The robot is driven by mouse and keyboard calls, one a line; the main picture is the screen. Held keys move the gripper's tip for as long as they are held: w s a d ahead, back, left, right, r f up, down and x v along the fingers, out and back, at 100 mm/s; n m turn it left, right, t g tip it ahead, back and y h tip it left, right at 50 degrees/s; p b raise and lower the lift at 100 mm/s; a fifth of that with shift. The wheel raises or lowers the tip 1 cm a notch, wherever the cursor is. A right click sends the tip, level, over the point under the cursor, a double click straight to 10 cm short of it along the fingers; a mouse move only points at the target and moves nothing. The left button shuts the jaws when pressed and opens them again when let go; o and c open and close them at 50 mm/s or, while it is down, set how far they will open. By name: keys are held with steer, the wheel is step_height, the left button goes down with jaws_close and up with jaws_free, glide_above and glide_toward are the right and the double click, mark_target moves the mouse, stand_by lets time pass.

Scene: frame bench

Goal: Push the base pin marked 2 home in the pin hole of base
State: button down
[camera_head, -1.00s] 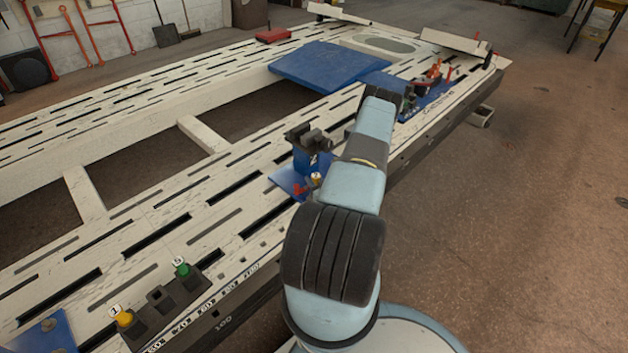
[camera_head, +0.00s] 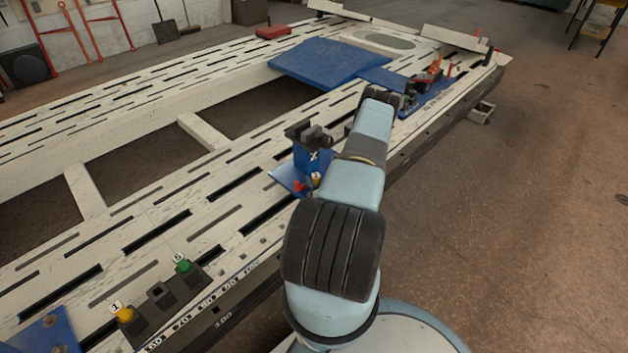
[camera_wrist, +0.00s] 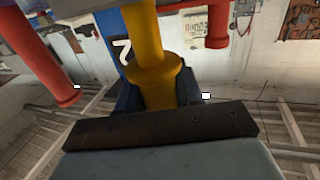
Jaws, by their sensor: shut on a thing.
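A yellow pin (camera_wrist: 155,72) with a wide collar stands in the middle of the wrist view. My gripper (camera_wrist: 160,97) is shut on it below the collar, with dark fingers on both sides. The pin's upper part runs up to a grey surface (camera_wrist: 90,6) at the top edge; how deep it sits in a hole cannot be told. A blue post with a white 2 (camera_wrist: 122,50) stands behind it. In the head view the blue base (camera_head: 290,178) carries a post marked 2 and a small yellow piece (camera_head: 316,179). My gripper is hidden there behind my arm.
A dark block holder (camera_head: 165,300) with yellow and green pins marked 1 and 5 lies on the slotted bench (camera_head: 150,215). A blue plate (camera_head: 330,65) and another fixture (camera_head: 430,90) lie farther along.

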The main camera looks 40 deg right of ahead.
steer(key=shift+f, duration=1.9)
steer(key=c, duration=0.7)
jaws_free()
steer(key=shift+o, duration=0.2)
steer(key=v, duration=1.3)
steer(key=shift+s, duration=0.4)
